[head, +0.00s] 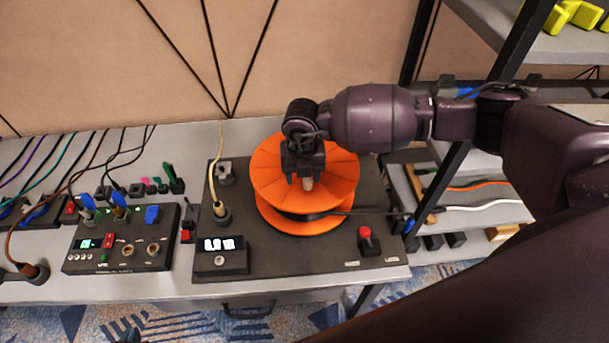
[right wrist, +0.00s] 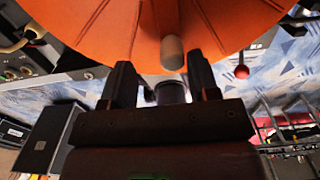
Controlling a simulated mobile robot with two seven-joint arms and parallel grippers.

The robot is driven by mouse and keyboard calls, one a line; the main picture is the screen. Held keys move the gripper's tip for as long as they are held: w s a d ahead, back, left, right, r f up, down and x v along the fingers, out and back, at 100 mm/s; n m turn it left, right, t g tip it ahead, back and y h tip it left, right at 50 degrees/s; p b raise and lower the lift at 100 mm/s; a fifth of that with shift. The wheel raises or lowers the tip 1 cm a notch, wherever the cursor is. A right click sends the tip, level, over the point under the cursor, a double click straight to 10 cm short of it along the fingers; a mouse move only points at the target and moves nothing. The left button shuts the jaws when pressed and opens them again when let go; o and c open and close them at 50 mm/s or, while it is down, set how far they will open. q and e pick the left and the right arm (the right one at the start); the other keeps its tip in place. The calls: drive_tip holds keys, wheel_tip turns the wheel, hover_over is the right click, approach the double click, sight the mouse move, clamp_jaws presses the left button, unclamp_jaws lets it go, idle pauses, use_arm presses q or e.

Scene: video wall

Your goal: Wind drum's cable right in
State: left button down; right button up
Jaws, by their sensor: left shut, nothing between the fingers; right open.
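The orange cable drum (head: 268,176) stands on a dark base panel (head: 318,262). Its dark cable (head: 372,211) leaves the drum low on the right and runs to the panel's right edge near a blue piece. A pale crank knob (head: 307,184) stands on the drum's face and also shows in the right wrist view (right wrist: 172,52). My right gripper (head: 305,178) is open, pointing down over the knob, with its fingers either side of it in the picture; contact cannot be told.
A lit display box (head: 220,257) and a red button (head: 365,236) are on the panel. A pale cable (head: 219,160) rises from a socket at the drum's left. A switch box (head: 118,240) is further left. Shelving with a black post (head: 455,150) stands close on the right.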

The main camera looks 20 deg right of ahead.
drive_tip(key=shift+r, duration=2.35)
